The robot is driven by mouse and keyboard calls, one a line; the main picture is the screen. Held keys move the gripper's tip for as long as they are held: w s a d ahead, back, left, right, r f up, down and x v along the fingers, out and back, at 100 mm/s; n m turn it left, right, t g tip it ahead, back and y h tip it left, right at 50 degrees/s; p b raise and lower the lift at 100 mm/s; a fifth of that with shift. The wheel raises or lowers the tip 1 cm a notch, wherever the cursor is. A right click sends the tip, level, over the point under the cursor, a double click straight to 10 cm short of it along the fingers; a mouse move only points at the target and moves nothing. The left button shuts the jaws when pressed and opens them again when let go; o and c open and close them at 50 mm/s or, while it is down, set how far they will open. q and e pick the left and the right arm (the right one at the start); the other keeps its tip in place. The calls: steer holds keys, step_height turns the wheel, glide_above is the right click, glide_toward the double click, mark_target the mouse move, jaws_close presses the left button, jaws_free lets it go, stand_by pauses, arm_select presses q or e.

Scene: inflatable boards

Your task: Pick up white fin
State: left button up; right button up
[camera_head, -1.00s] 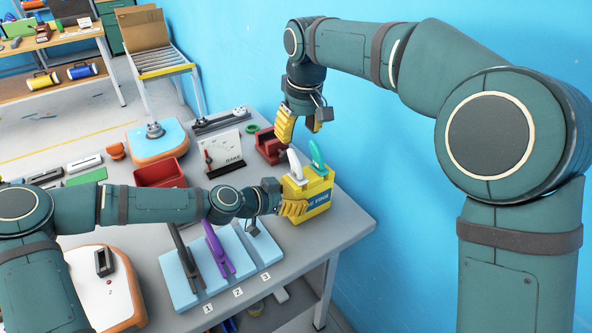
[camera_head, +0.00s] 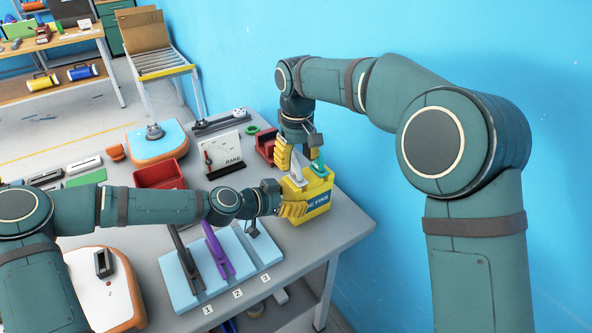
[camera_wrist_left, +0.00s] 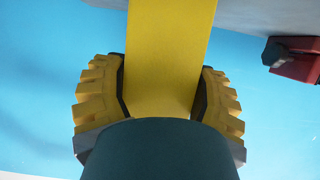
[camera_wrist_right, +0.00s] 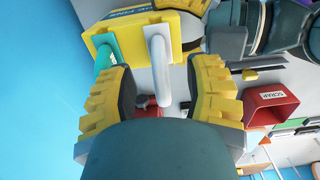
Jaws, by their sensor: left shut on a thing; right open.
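The white fin (camera_head: 295,167) stands upright in the yellow fin box (camera_head: 318,203), beside a green fin (camera_head: 319,164). In the right wrist view the white fin (camera_wrist_right: 157,50) shows between the open fingers, with the green fin (camera_wrist_right: 105,55) to its left. My right gripper (camera_head: 297,160) is open and empty, close above the box. Whether its fingers touch the white fin cannot be told. My left gripper (camera_head: 290,209) is shut on the yellow box's side; in the left wrist view its fingers clasp the yellow wall (camera_wrist_left: 165,60).
A rack with numbered places (camera_head: 255,256) holds a dark fin (camera_head: 186,258) and a purple fin (camera_head: 217,249). A red bin (camera_head: 158,175), a white gauge board (camera_head: 225,152) and a red vise (camera_head: 266,147) stand near. The blue wall lies close at the right.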

mark_target(298, 164)
steer(key=f, duration=0.4)
steer(key=shift+s+d+f, duration=0.15)
steer(key=shift+s+f, duration=0.05)
jaws_close()
